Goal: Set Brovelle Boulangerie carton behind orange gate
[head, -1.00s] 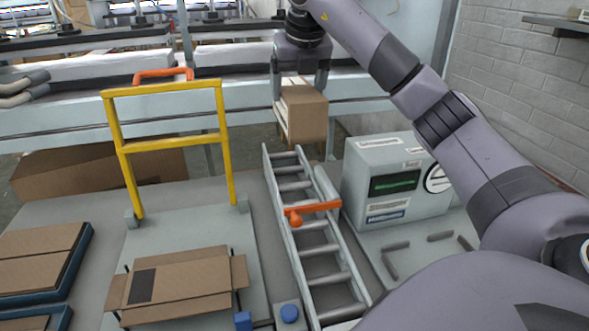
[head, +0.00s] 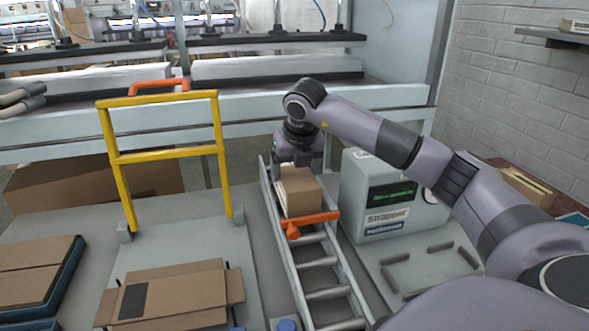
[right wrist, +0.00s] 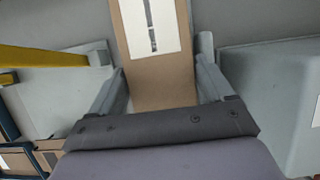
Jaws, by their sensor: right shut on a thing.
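The brown carton (head: 302,192) is in my right gripper (head: 300,163), low over the far part of the roller conveyor (head: 322,276). The orange gate (head: 311,221) is a bar across the conveyor, just on the near side of the carton. I cannot tell whether the carton touches the rollers or the gate. In the right wrist view the carton (right wrist: 163,82), with a white label, sits between the two fingers of the gripper (right wrist: 160,90). The lettering on the label is too small to read. My left gripper is not in view.
A grey strapper machine (head: 385,200) stands close to the right of the conveyor. A yellow frame (head: 165,152) stands to the left, with a flattened carton (head: 170,292) in front. A long bench (head: 240,110) runs behind. Nearer rollers are clear.

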